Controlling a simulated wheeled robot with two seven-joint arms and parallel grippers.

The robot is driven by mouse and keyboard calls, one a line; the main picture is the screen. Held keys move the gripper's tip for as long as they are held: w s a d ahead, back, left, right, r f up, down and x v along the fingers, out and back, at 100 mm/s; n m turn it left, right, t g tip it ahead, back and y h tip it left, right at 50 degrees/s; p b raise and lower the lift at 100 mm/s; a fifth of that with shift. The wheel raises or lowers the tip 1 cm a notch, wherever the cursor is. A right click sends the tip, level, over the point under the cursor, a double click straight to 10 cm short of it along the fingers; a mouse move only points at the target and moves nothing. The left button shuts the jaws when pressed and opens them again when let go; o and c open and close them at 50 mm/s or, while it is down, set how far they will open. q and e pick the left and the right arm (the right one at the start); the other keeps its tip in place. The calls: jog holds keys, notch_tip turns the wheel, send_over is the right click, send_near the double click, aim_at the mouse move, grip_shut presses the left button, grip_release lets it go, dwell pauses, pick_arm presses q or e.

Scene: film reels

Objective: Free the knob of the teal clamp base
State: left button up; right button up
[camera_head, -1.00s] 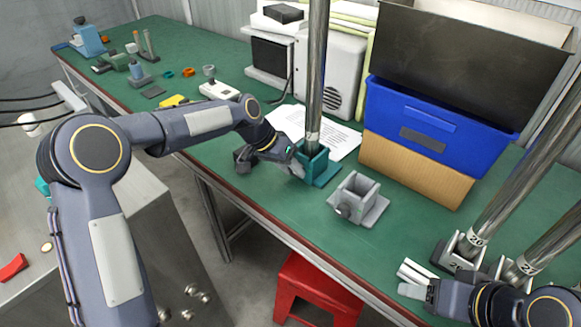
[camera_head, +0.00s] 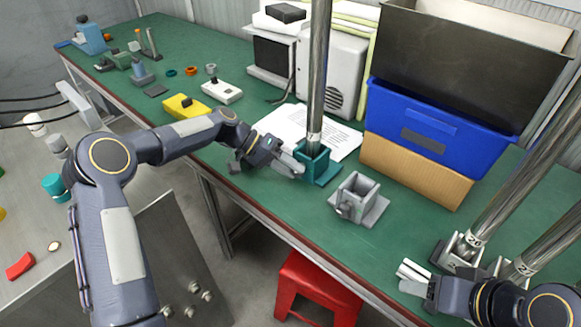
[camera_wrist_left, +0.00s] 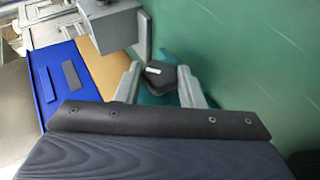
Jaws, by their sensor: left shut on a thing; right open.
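The teal clamp base (camera_head: 322,174) stands on the green bench with a shiny metal pole upright in its socket. My left gripper (camera_head: 297,168) is at its left side. In the left wrist view, the fingers of my left gripper (camera_wrist_left: 160,76) are shut on a dark knob (camera_wrist_left: 160,72) with a pale mark. Part of the teal base (camera_wrist_left: 168,56) shows behind the knob. In the head view the fingers hide the knob. My right gripper (camera_head: 413,279) is open and empty by the front edge at right.
A grey clamp base (camera_head: 358,200) with an empty socket stands just right of the teal one. More poles stand in grey bases (camera_head: 463,250) at right. A blue bin (camera_head: 430,125) and a paper sheet (camera_head: 285,125) lie behind. A red stool (camera_head: 315,290) is below the bench.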

pick_arm(q)
jog(key=shift+f+h, duration=0.1)
jog(key=shift+h, duration=0.3)
jog(key=o, duration=1)
jog(key=v, duration=0.8)
jog(key=shift+w, duration=0.1)
